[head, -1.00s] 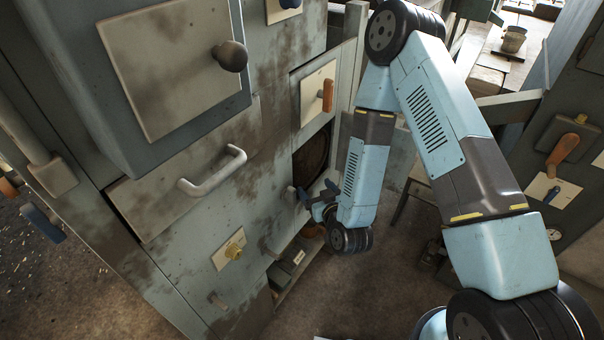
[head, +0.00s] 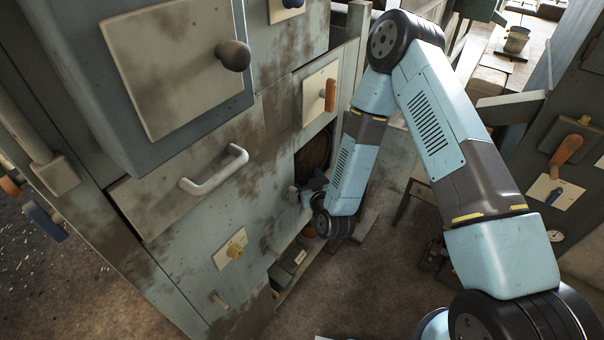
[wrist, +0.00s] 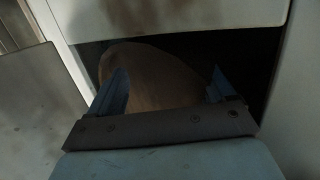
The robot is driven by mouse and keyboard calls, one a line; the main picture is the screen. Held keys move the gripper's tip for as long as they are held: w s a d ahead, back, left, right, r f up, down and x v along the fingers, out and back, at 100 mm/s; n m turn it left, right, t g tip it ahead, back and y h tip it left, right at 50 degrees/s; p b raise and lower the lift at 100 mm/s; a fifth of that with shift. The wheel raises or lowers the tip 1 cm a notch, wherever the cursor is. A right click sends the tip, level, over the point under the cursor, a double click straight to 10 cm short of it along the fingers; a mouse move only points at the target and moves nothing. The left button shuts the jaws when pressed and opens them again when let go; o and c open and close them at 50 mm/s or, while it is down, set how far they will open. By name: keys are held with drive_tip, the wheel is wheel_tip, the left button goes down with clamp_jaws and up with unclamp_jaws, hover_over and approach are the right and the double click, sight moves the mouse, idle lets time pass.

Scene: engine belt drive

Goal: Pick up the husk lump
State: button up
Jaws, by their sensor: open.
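A tan-brown rounded lump (wrist: 155,85), which looks like the husk lump, sits in a dark opening in the wrist view. My gripper (wrist: 168,78) is open, with one blue finger toward each side of the lump. I cannot tell whether the fingers touch it, and the gripper's crossbar hides its lower part. In the head view my gripper (head: 312,187) is small and partly hidden by the wrist, close to the machine front beside a dark opening. The lump cannot be made out clearly there.
The opening (head: 313,153) is framed by the grey machine front. A panel with an orange handle (head: 330,95) is above it, and a pale bar handle (head: 215,172) is to the left. A pale panel (wrist: 160,18) overhangs the gripper closely. Open floor (head: 340,285) lies below.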

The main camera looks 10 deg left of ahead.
sight(303, 176)
drive_tip(key=shift+f+x, duration=0.15)
drive_tip(key=shift+x, duration=1.1)
drive_tip(key=shift+f+x, duration=0.15)
drive_tip(key=shift+x, duration=1.15)
drive_tip(key=shift+s, duration=0.1)
drive_tip(key=shift+c, duration=0.3)
drive_tip(key=c, duration=0.9)
